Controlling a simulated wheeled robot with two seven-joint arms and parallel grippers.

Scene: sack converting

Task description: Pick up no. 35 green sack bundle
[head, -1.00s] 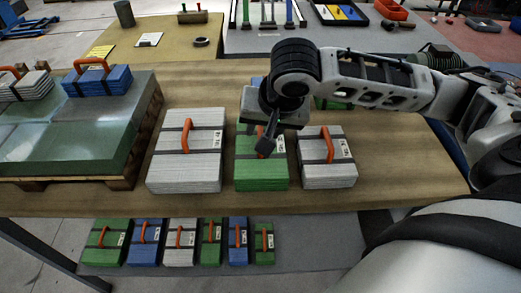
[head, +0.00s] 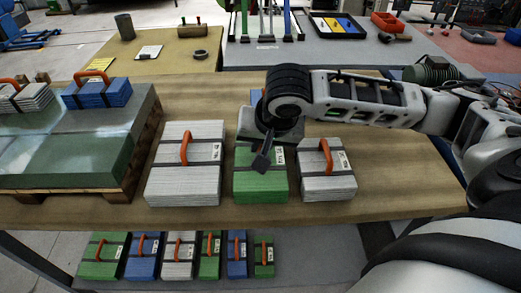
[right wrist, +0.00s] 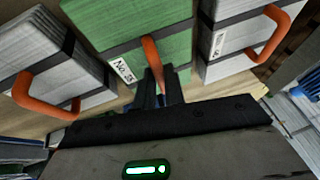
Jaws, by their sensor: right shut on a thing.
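The green sack bundle (head: 262,186) lies on the wooden bench between two white bundles, partly covered by my right gripper (head: 262,160). In the right wrist view its label reads No. 35, and the green bundle (right wrist: 125,30) has a dark strap and an orange handle (right wrist: 154,60). My right gripper (right wrist: 160,92) is shut on that handle, with its dark fingers at the handle's near part. The bundle appears to rest on the bench. My left gripper is not in view.
A larger white bundle (head: 185,165) lies close on the left and a smaller white bundle (head: 326,170) close on the right. A pallet with a green top (head: 60,150) stands at the left. Several bundles (head: 180,257) lie on a lower shelf. The bench's right end (head: 400,190) is clear.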

